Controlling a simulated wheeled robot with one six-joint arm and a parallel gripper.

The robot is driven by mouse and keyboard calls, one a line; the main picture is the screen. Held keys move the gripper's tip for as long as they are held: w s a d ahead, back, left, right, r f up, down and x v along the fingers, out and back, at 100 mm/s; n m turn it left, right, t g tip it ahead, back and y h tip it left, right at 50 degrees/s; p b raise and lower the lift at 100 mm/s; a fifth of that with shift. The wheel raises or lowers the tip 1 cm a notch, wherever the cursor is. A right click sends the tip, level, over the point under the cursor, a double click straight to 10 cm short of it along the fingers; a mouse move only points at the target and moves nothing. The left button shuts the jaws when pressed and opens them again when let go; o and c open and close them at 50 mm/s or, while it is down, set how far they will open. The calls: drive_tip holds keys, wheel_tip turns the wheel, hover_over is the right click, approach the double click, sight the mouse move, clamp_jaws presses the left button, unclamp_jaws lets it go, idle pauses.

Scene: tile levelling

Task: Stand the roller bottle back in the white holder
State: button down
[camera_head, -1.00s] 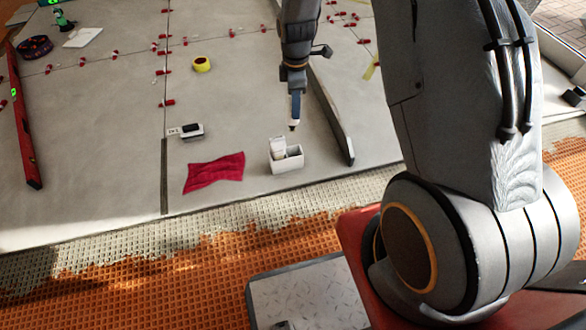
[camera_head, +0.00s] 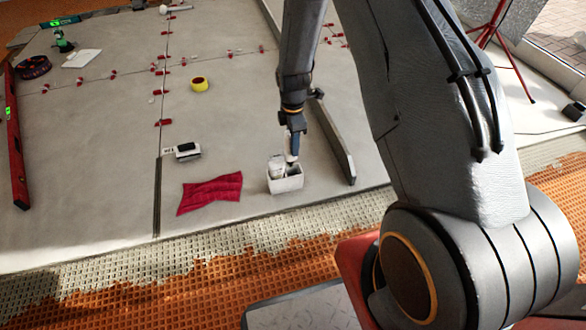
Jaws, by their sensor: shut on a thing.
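The white holder (camera_head: 287,184) stands on the grey tiles near their front edge. My gripper (camera_head: 294,146) is directly above the right part of the holder, shut on the slim roller bottle (camera_head: 291,158). The bottle is close to upright, with its lower end at or inside the right compartment; I cannot tell whether it touches the bottom. Another white item (camera_head: 277,164) stands in the left part of the holder. The gripper hides much of the bottle's upper part.
A red cloth (camera_head: 210,194) lies left of the holder, with a black-and-white block (camera_head: 187,150) behind it. A long grey bar (camera_head: 332,140) lies close on the right. A yellow tape roll (camera_head: 199,84) and several red clips are farther back.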

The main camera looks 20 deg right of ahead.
sight(293, 163)
wheel_tip(293, 163, down, 10)
drive_tip(key=b, duration=0.3)
drive_tip(key=shift+f, duration=0.2)
drive_tip(key=c, duration=1.4)
unclamp_jaws()
drive_tip(key=shift+o, duration=0.2)
drive_tip(key=shift+f+b, duration=0.15)
drive_tip(key=shift+b, duration=0.2)
